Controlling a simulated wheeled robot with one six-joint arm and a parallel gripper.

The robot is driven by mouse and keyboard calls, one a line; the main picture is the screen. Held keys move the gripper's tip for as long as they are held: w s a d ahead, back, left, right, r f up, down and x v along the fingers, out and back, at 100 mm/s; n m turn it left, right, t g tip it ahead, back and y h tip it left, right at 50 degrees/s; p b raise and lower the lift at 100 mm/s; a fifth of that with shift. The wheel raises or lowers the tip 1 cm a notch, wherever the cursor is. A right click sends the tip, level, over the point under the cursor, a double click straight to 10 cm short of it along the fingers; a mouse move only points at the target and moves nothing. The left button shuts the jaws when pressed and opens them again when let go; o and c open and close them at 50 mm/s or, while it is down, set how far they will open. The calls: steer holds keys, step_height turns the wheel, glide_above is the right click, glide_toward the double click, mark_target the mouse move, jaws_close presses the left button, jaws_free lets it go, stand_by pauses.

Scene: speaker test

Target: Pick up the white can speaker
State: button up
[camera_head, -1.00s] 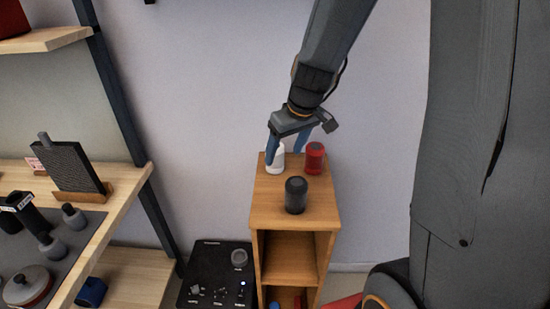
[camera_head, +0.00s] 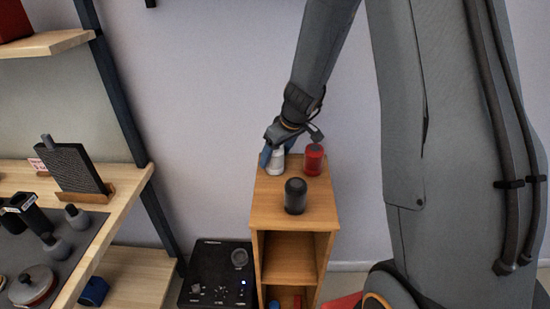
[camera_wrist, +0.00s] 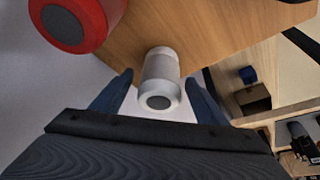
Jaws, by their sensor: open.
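The white can speaker (camera_head: 275,164) stands on top of the wooden cabinet (camera_head: 262,208), near its back left corner. In the wrist view the white can speaker (camera_wrist: 160,82) shows its grey round end, between the two blue fingers. My gripper (camera_head: 275,157) is open at the white speaker, with a finger on either side of it. In the wrist view my gripper (camera_wrist: 157,97) has a gap beside the can on both sides. Part of the speaker is hidden by my gripper in the head view.
A red can speaker (camera_head: 313,160) stands close to the right of the white one; it is near in the wrist view (camera_wrist: 75,22). A dark can speaker (camera_head: 295,196) stands at the front. A display shelf (camera_head: 110,235) is at left, and a black box (camera_head: 215,272) is beside the cabinet.

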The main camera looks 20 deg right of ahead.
steer(key=shift+x, duration=0.75)
steer(key=c, duration=1.3)
